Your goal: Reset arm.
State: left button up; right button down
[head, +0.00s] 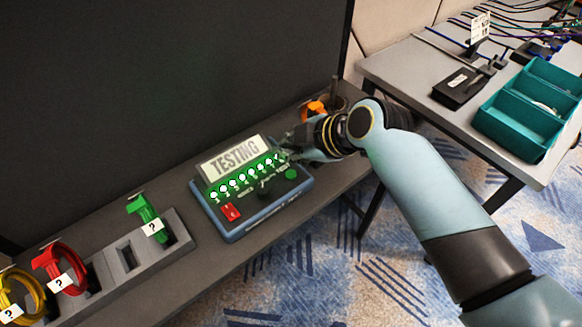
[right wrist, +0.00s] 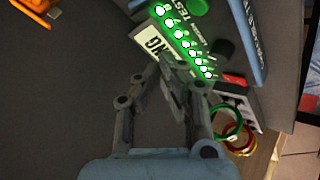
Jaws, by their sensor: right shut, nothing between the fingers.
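My right arm (head: 425,190) reaches in from the lower right of the head view. My right gripper (head: 287,148) is at the right end of the tester box, close to its row of lights; I cannot tell whether it touches. The gripper also shows in the right wrist view (right wrist: 172,72), with its fingers shut and empty. The blue tester box (head: 262,215) has a display (head: 234,158) reading "TESTING", a row of lit green lights, a red button (head: 231,212) and a green button (head: 291,174). My left gripper is not in view.
A grey holder (head: 180,230) at the left carries green (head: 145,208), red (head: 52,262) and yellow (head: 12,290) cable coils with "?" tags. An orange item (head: 315,108) lies behind my gripper. A large dark screen (head: 150,80) stands behind. A side table (head: 400,65) holds teal bins (head: 515,125).

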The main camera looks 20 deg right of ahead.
dwell(0.7)
jog(key=shift+s+d+f, duration=0.1)
jog(key=shift+s+d, duration=0.1)
jog(key=shift+s, duration=0.15)
jog(key=s+d+r+m+g+h, duration=0.1)
jog(key=s+d+r+m+h, duration=0.15)
jog(key=s+d+m, duration=0.4)
jog(key=s+d+r+m+g+h, duration=0.1)
jog(key=s+d+r+m+g, duration=0.2)
jog(key=s, duration=0.6)
jog(key=s+d+r+m+h, duration=0.2)
jog(key=s+d+r+m, duration=0.25)
jog(key=s, duration=0.35)
notch_tip(320, 180, down, 32)
jog(key=s+d+g+b, duration=0.2)
jog(key=b, duration=0.4)
jog(key=s+d+f+m+b, duration=0.1)
jog(key=s+f+b, duration=0.3)
jog(key=s+f, duration=1.4)
notch_tip(320, 180, down, 3)
jog(key=shift+s+f+g, duration=0.2)
jog(key=shift+s+g, duration=0.05)
jog(key=shift+g, duration=0.15)
